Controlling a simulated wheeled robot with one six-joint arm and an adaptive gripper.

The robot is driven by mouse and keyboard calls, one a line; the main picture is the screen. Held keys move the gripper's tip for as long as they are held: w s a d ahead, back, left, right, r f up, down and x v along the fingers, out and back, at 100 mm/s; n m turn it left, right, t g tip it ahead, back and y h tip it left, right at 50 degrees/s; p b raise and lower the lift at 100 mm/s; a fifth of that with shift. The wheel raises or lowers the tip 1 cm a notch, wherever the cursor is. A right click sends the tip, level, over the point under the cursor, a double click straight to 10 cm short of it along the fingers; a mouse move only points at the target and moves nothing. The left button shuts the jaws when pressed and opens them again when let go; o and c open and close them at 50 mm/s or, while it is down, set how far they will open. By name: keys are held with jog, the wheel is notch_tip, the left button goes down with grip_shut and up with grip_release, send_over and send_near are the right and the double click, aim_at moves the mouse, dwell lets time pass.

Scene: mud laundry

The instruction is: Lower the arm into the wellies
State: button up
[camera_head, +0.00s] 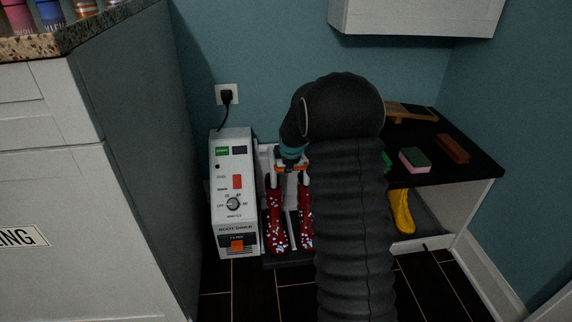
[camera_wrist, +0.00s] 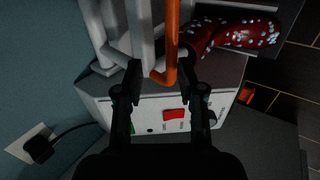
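The red wellies with white spots (camera_head: 277,222) stand side by side in front of the white boot dryer's (camera_head: 222,215) rack. One also shows in the wrist view (camera_wrist: 250,33) at upper right. An orange bar (camera_wrist: 172,45), bent at its lower end, runs beside the white tubes (camera_wrist: 143,35) of the dryer. My gripper (camera_wrist: 159,65) has its two fingers apart, one on each side of the orange bar. The right finger is close to the bar; I cannot tell if it touches. In the head view my arm hides much of the gripper and the right boot.
The dryer's box with its dial and red switch stands left of the boots, plugged into a wall socket (camera_head: 227,94). A cabinet with a granite top (camera_head: 70,40) is at left. A black shelf (camera_head: 437,170) at right holds a sponge (camera_head: 414,160); a yellow boot (camera_head: 402,212) is below.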

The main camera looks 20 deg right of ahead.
jog(key=v, duration=1.1)
jog(key=shift+s+r, duration=0.2)
jog(key=shift+r, duration=0.05)
